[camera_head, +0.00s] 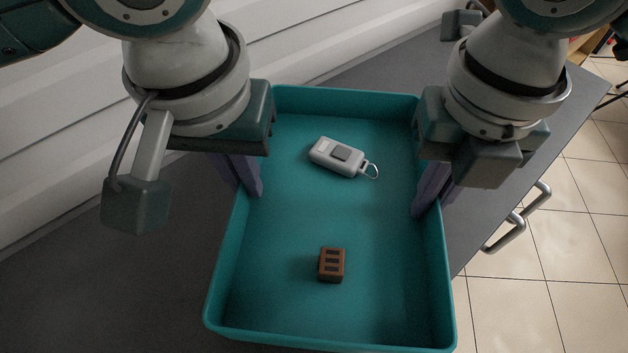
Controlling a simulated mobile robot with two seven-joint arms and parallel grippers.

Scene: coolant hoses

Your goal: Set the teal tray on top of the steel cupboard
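The teal tray (330,338) is in the middle of the head view, level, over the dark grey top of the steel cupboard (90,290). I cannot tell whether its base touches that top or hangs just above it. My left gripper (243,178) is shut on the tray's left wall, with one purple finger inside and one outside. My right gripper (432,192) is shut on the right wall in the same way. A grey-white key fob (335,155) with a metal ring and a small brown block (331,265) with dark slots lie in the tray.
A white ribbed wall (60,150) runs along the left and back. Beige tiled floor (560,290) lies at the right. Bare top shows left of the tray.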

